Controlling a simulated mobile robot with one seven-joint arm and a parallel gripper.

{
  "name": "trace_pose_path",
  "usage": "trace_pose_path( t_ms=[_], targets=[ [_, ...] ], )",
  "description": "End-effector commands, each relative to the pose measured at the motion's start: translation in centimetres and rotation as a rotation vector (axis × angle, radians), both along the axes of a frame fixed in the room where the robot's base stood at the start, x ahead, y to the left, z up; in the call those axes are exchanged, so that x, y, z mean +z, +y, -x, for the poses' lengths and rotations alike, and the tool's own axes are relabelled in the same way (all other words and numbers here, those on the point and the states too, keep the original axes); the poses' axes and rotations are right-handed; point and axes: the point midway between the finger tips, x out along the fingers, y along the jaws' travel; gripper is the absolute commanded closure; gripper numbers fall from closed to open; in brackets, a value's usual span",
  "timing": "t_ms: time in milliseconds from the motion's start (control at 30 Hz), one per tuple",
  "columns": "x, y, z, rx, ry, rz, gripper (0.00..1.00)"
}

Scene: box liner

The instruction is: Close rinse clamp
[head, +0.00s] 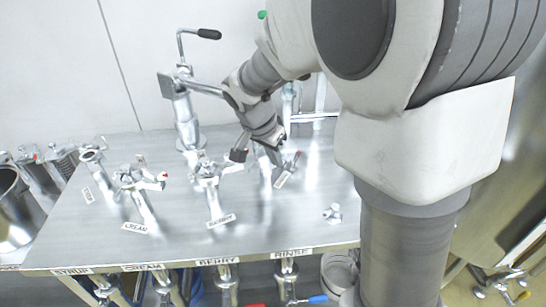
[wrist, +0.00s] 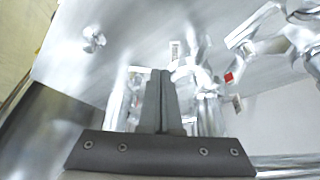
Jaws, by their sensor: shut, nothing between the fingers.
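The RINSE label is on the table's front edge in the head view. A metal clamp (head: 268,162) stands on the table behind it, partly hidden by my gripper, and a small tag lies by it. Whether this clamp is open or closed I cannot tell. My gripper (head: 278,142) is low over the table beside this clamp; I cannot tell whether they touch. In the wrist view my gripper's two dark fingers (wrist: 161,75) are shut together with nothing between them. Shiny metal fittings and a red-tipped part (wrist: 228,77) show beyond them to the right.
The metal table (head: 180,235) carries more clamps to the left, by the berry fitting (head: 208,172) and the cream fitting (head: 130,180). A tall post with a black-tipped lever (head: 208,34) stands behind. A small metal knob (head: 332,213) sits at the right. Pipes hang below the front edge.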

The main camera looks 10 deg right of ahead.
Motion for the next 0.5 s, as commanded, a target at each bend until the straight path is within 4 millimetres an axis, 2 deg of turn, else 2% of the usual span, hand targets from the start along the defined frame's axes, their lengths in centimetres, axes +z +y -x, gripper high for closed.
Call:
trace_pose_path(
  t_ms=[267,500],
  targets=[
    [0.0,-0.6,-0.1,0.057,-0.001,-0.001,1.0],
    [0.0,-1.7,-0.6,0.179,-0.002,0.0,1.0]
  ],
)
